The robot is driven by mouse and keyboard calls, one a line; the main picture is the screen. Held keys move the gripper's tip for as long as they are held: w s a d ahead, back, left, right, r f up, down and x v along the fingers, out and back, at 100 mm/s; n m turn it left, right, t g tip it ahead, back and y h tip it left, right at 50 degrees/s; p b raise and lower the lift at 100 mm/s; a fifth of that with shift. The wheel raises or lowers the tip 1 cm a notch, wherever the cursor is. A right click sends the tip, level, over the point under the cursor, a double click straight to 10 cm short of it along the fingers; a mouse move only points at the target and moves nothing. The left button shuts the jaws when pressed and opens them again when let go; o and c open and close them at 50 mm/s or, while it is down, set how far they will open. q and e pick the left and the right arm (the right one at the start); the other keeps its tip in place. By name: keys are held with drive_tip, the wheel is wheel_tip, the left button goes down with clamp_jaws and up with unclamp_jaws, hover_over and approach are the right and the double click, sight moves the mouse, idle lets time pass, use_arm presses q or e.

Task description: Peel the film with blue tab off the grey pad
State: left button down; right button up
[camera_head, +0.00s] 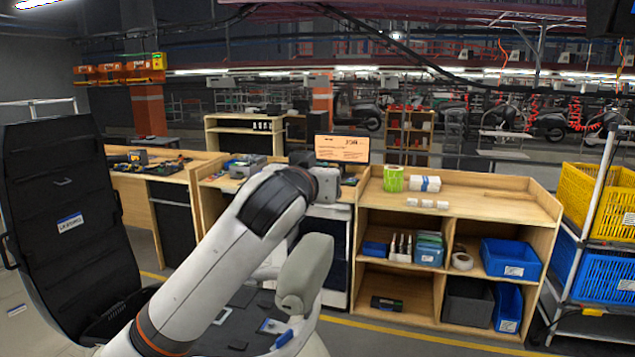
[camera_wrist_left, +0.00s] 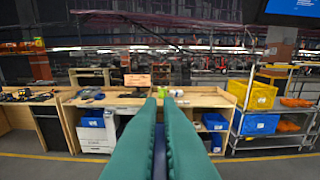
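My left gripper (camera_wrist_left: 160,97) shows in the left wrist view as two long green fingers. They lie side by side with only a thin slit between them and nothing held. In the head view my left arm reaches forward and hides the fingers. I cannot clearly make out the grey pad or its film. A small pale item with blue on it (camera_head: 272,326) lies low in the head view, partly behind my arm. A blue strip (camera_head: 284,339) shows just beside it; I cannot tell whether it is the tab. My right gripper is not in view.
A wooden shelf unit (camera_head: 480,205) with bins stands ahead right. A rack with yellow (camera_head: 597,198) and blue crates stands at far right. A tall black case (camera_head: 68,190) stands close at left. A screen (camera_head: 342,148) stands at the back. Open floor lies before the shelves.

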use_arm(q)
drive_tip(key=shift+s+r, duration=0.25)
drive_tip(key=shift+r, duration=0.2)
drive_tip(key=shift+s+r, duration=0.45)
drive_tip(key=shift+r, duration=0.4)
drive_tip(key=shift+s+r, duration=0.45)
drive_tip(key=shift+r, duration=0.45)
drive_tip(key=shift+s+r, duration=0.45)
drive_tip(key=shift+r, duration=0.4)
